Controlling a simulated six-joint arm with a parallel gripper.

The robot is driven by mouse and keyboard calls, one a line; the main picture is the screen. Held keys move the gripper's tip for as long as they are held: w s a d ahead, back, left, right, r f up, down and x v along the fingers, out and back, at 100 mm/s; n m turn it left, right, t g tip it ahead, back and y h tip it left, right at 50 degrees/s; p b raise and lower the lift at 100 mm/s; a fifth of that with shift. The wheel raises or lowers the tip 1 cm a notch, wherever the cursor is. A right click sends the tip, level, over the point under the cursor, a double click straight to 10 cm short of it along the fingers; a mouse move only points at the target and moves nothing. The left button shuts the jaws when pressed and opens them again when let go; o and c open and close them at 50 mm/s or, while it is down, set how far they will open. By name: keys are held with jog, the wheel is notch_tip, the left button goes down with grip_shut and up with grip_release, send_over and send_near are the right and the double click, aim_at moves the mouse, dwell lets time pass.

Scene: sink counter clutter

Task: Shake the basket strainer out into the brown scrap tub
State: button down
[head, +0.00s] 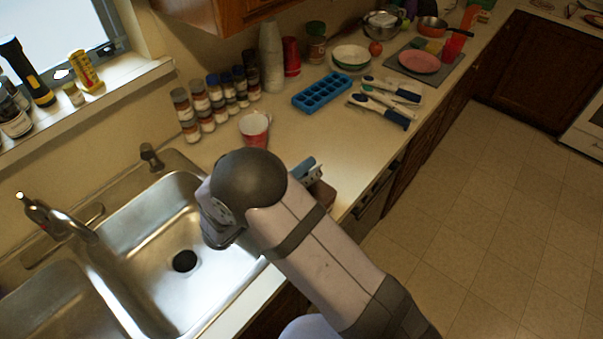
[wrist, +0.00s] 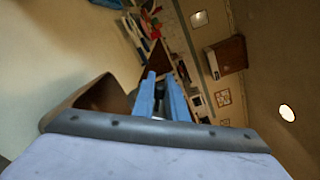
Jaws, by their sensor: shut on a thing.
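My gripper (head: 304,169) is mostly behind my own arm in the head view; only a blue finger shows past it. In the wrist view both blue fingers of my gripper (wrist: 161,78) are close together on a small dark part, which seems to be the basket strainer (wrist: 160,102). The rest of the strainer is hidden, and its tilt and contents cannot be told. The brown scrap tub (head: 323,195) shows only in part beside my arm, on the counter near the front edge. In the wrist view the brown tub (wrist: 98,94) is close beside the fingers.
The steel sink (head: 150,240) is left of my arm. A red and white mug (head: 255,128) stands just behind it. Spice jars (head: 212,100) line the wall. A blue ice tray (head: 322,91) and utensils (head: 385,102) lie farther along the counter.

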jog(key=m, duration=0.1)
jog(key=m+b, duration=0.2)
jog(key=shift+s+d+f, duration=0.15)
jog(key=shift+f, duration=0.1)
jog(key=m+b, duration=0.2)
jog(key=m, duration=0.1)
jog(key=m+b, duration=0.1)
jog(key=shift+s+d+f+m+t, duration=0.2)
jog(key=shift+s+f+m+t, duration=0.1)
jog(key=shift+t, duration=0.1)
notch_tip(320, 180, up, 2)
jog(key=shift+r+m+p, duration=0.25)
jog(key=shift+m+p, duration=0.15)
jog(key=shift+m, duration=0.2)
jog(key=shift+s+d+r+m, duration=0.15)
jog(key=shift+r+m, duration=0.85)
jog(key=shift+r, duration=0.45)
